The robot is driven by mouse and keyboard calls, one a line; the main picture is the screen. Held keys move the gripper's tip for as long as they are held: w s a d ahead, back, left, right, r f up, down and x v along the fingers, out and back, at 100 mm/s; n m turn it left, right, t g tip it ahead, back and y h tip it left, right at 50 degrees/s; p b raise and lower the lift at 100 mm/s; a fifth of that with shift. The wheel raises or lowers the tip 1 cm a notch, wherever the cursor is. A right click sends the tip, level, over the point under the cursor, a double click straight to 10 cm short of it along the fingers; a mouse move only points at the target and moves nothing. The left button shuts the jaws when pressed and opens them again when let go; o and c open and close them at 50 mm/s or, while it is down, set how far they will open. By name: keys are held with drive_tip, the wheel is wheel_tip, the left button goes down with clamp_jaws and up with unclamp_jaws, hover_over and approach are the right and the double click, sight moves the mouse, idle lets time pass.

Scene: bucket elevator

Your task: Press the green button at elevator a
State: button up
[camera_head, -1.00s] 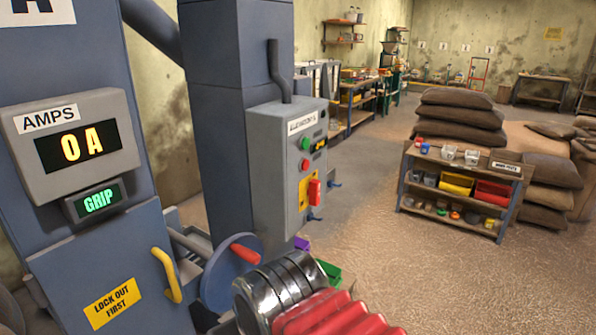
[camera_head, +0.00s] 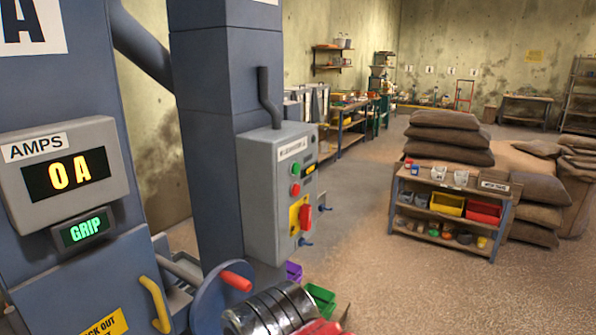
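The green button (camera_head: 297,169) is on the front of a grey control box (camera_head: 268,195) in the head view, left of centre. A red button (camera_head: 295,189) sits just below it. The box is fixed to a blue column beside the blue cabinet marked A (camera_head: 60,170). Part of my arm, with metal rings and red covering, shows at the bottom edge, below and apart from the box. I cannot make out my gripper.
A red switch handle (camera_head: 305,217) is low on the box. A handwheel with a red knob (camera_head: 236,281) and a yellow handle (camera_head: 156,304) stand in front. A shelf (camera_head: 440,230) and sacks stand right, with open floor between.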

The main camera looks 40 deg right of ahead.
clamp_jaws()
idle(1.4)
